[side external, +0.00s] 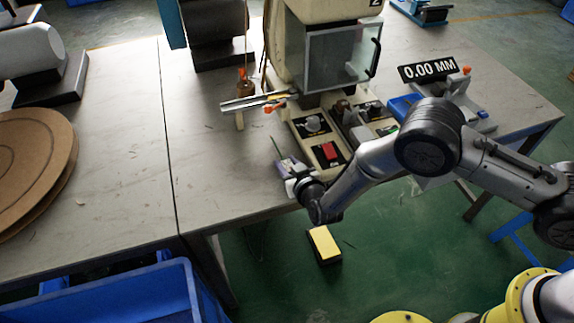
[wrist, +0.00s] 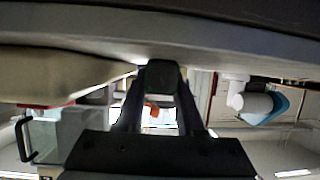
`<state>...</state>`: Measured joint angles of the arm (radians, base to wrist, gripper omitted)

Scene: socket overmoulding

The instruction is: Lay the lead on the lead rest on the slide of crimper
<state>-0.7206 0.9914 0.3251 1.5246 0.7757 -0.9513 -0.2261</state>
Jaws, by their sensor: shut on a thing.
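My gripper (side external: 284,163) is at the front edge of the table, just left of the crimper's base, and low over the tabletop. It is shut on a thin green lead (side external: 277,147), whose end sticks up and left past the fingers. In the wrist view my gripper (wrist: 160,85) has its fingers on either side of a dark block-like shape; the lead itself is hard to make out there. The crimper (side external: 322,55) is a cream machine with a clear guard, and its base (side external: 325,145) carries knobs and a red switch. I cannot tell the lead rest or the slide for certain.
A metal trough (side external: 247,103) with an orange knob sticks out left of the crimper. A gauge reading 0.00 MM (side external: 428,68) stands at the right. A brown reel (side external: 30,165) lies far left. A yellow-topped pedal (side external: 324,242) is on the floor. The tabletop left of my gripper is clear.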

